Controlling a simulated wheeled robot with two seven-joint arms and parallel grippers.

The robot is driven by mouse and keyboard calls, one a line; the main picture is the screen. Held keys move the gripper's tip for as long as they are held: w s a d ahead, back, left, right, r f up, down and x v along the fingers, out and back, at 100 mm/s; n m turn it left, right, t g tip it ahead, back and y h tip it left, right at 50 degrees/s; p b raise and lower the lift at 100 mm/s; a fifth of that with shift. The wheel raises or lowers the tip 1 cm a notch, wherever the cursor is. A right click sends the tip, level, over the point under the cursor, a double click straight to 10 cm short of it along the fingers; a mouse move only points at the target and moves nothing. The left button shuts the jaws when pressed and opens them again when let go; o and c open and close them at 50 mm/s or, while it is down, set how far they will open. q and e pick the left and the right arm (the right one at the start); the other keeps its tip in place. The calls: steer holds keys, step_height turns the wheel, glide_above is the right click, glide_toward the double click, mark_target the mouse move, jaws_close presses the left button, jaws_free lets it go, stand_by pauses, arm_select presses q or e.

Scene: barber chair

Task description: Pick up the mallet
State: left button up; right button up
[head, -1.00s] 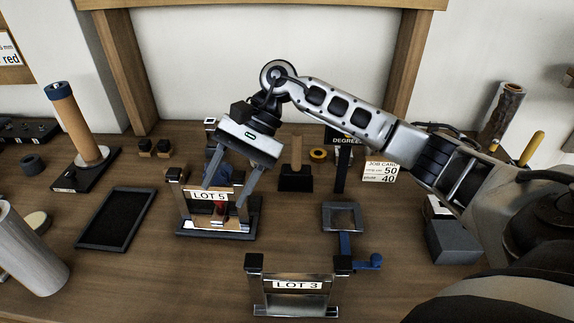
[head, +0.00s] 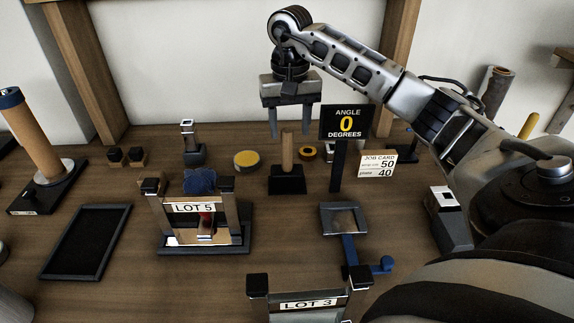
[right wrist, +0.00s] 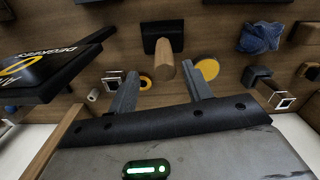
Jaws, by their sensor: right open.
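The mallet stands head-down on the bench, with a black block head (head: 287,179) and an upright wooden handle (head: 287,152). My right gripper (head: 288,131) is open and points down above it, one finger to each side of the handle's top. In the right wrist view the handle (right wrist: 164,62) shows end-on between the open fingertips (right wrist: 160,74), touching neither visibly. The black head (right wrist: 158,32) lies beyond it. I cannot tell whether the handle's top is between the fingers or just below them. My left gripper is not in view.
The "ANGLE 0 DEGREES" sign (head: 347,123) stands close right of the mallet. A yellow-topped disc (head: 246,159) and a yellow ring (head: 307,151) lie nearby. The LOT 5 stand (head: 203,240) is front left, the LOT 3 stand (head: 308,304) in front. A dark tray (head: 88,240) lies left.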

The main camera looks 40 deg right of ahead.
mark_target(287, 149)
steer(key=shift+a+f+p, duration=0.2)
steer(key=shift+f, duration=1.4)
steer(key=shift+a+f+p, duration=0.2)
steer(key=shift+f, duration=1.35)
steer(key=shift+c, duration=0.3)
steer(key=c, duration=1)
